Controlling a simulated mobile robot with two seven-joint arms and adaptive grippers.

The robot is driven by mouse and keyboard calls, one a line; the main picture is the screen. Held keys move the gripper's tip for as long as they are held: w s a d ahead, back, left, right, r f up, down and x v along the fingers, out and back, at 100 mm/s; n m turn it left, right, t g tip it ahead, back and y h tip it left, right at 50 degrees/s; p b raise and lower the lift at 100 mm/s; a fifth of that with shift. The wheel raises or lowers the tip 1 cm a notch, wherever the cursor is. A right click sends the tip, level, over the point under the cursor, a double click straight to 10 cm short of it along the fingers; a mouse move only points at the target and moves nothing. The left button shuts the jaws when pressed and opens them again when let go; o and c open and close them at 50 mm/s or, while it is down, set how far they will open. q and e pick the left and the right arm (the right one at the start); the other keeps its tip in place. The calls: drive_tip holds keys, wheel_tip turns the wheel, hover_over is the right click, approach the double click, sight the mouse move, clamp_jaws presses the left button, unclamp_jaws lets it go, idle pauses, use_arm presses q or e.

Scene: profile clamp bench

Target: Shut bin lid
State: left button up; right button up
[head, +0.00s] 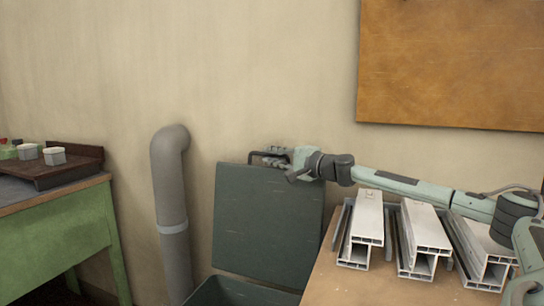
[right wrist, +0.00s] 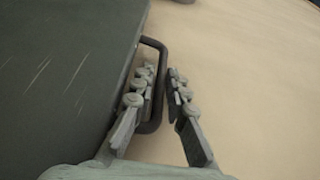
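The bin lid (head: 268,225) is a dark grey-green panel that stands raised, close to the wall, above the open bin (head: 235,292). Its dark loop handle (head: 252,156) is at the lid's top edge. In the right wrist view the lid (right wrist: 60,75) fills the left side and the handle (right wrist: 164,62) sticks out from its edge. My right gripper (head: 268,160) is at the handle. In the wrist view its fingers (right wrist: 161,76) are apart, with the handle bar between them; whether either finger touches it I cannot tell. My left gripper is out of view.
A wooden bench (head: 345,288) right of the bin holds pale metal profiles (head: 367,222) under my right arm. A grey pipe (head: 172,215) stands left of the lid. A green table (head: 62,235) with a brown tray (head: 75,172) is at far left. A brown board (head: 450,65) hangs on the wall.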

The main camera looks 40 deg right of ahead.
clamp_jaws()
drive_tip(key=shift+a, duration=0.15)
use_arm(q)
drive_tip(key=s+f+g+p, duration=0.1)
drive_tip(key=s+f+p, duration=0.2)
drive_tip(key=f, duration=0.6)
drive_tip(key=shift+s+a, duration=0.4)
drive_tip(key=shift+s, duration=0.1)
use_arm(e)
drive_tip(key=s+a+f+n+t, duration=0.1)
drive_tip(key=s+a, duration=0.4)
drive_tip(key=a, duration=0.5)
drive_tip(key=s+a+f+n+t, duration=0.1)
drive_tip(key=s+a+n, duration=0.3)
drive_tip(key=a, duration=0.6)
drive_tip(key=shift+s+a+f+n+y, duration=0.35)
drive_tip(key=shift+s+f, duration=0.3)
drive_tip(key=shift+s, duration=0.25)
drive_tip(key=shift+d, duration=0.1)
